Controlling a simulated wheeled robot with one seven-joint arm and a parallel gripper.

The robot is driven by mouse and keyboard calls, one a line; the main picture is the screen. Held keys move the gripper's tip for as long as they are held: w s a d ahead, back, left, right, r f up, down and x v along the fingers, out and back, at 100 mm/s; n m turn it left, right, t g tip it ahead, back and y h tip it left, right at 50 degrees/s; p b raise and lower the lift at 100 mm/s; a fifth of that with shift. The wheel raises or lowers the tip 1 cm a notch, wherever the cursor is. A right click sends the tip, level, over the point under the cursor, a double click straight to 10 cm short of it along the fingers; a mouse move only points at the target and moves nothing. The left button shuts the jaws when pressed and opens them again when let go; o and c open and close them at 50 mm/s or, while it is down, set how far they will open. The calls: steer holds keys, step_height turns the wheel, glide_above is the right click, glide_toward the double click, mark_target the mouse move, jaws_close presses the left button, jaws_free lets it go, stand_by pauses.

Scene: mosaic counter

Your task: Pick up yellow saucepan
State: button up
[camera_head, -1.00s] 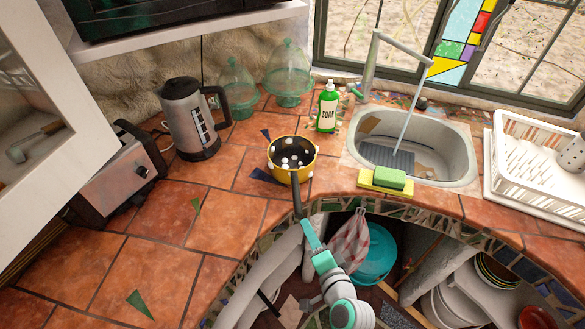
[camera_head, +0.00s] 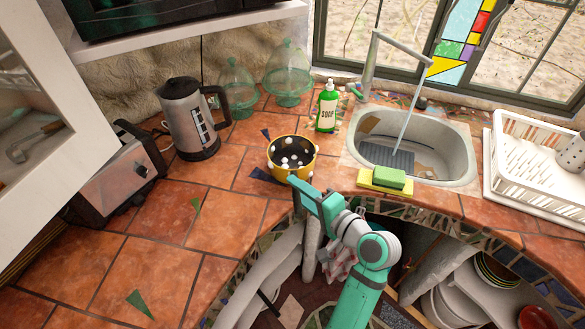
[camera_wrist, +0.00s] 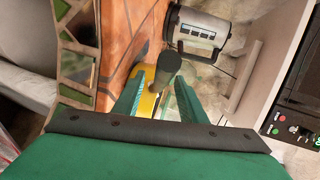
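The yellow saucepan (camera_head: 277,160) stands on the tiled counter, left of the sink, with a dark inside patterned with white dots. In the head view its dark handle is hidden by my teal gripper (camera_head: 300,188), which is at the pan's near side. In the wrist view the dark handle (camera_wrist: 169,66) sticks up between the fingertips of my gripper (camera_wrist: 160,88), and part of the yellow pan (camera_wrist: 147,105) shows beyond. The fingers are spread apart; I cannot see them pressing on the handle.
A green soap bottle (camera_head: 327,108) and a sponge (camera_head: 388,178) lie near the sink (camera_head: 455,160). A kettle (camera_head: 190,120) and a toaster (camera_head: 118,172) stand to the left. Glass domes (camera_head: 288,75) are behind. The counter's curved front edge is close to my arm.

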steer(key=shift+w+d+x, duration=0.15)
steer(key=shift+x, duration=1.4)
steer(key=shift+w+d+x, duration=0.15)
steer(key=shift+x, duration=1.35)
steer(key=shift+s+a, duration=0.1)
steer(key=shift+a, duration=0.15)
steer(key=shift+d, duration=0.3)
jaws_close()
steer(key=shift+s+d, duration=0.1)
steer(key=shift+d, duration=0.05)
steer(key=shift+a, duration=0.25)
steer(key=shift+d+r, duration=0.1)
